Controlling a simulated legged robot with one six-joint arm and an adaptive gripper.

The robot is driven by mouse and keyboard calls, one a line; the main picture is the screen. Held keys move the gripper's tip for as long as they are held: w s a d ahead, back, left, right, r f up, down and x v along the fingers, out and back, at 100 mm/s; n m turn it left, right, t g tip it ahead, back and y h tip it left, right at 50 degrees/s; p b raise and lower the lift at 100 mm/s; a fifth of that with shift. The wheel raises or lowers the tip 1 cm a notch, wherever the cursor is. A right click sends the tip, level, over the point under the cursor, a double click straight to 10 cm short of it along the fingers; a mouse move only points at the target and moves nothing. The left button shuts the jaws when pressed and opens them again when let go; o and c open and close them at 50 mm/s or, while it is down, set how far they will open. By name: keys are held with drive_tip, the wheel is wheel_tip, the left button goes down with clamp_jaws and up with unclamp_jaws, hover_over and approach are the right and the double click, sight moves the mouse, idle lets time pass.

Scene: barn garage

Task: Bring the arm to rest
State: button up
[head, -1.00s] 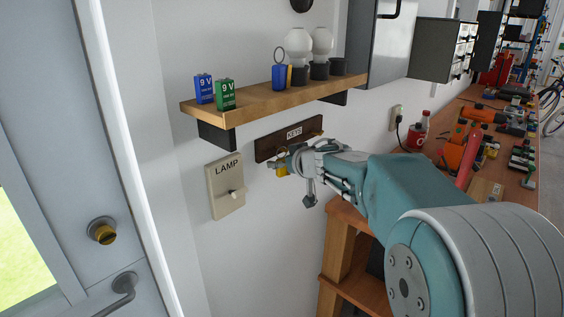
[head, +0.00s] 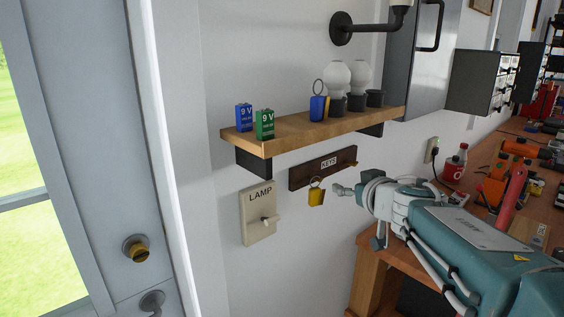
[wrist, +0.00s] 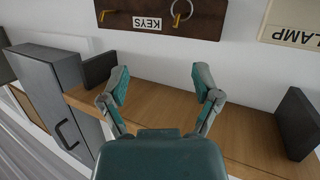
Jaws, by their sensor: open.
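My gripper (head: 345,190) is off the wall, to the right of a yellow key tag (head: 316,197) on a ring. In the wrist view my gripper (wrist: 160,82) has its two fingers spread wide, with nothing between them. The yellow tag hangs below the dark wooden rack (head: 323,168) labelled KEYS. The rack also shows at the top of the wrist view (wrist: 200,18), with a ring (wrist: 182,12) on it. My arm reaches in from the lower right of the head view.
A wooden shelf (head: 290,133) above the rack holds two 9 V batteries, a blue tag (head: 319,107) and bulbs. A LAMP switch (head: 260,213) is left of the keys. A cluttered workbench (head: 480,200) stands at right, a door (head: 75,170) at left.

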drive_tip(key=s+d+f+m+g+h, duration=0.1)
drive_tip(key=s+d+f+m+h, duration=0.15)
drive_tip(key=s, duration=0.25)
drive_tip(key=s+d+f+m+g+h, duration=0.1)
drive_tip(key=s+m+h, duration=0.1)
drive_tip(key=s+h, duration=0.3)
drive_tip(key=s+a+f+g+y, duration=0.2)
drive_tip(key=s+a+f+g, duration=0.1)
drive_tip(key=s+f, duration=0.3)
drive_tip(key=s+a+f+n+g+y, duration=0.1)
drive_tip(key=s+a+f+g+y, duration=0.2)
drive_tip(key=s, duration=0.7)
wheel_tip(320, 180, down, 3)
drive_tip(key=shift+s+a+r+g, duration=0.1)
drive_tip(key=shift+s+a+g, duration=0.3)
drive_tip(key=shift+a+g, duration=0.3)
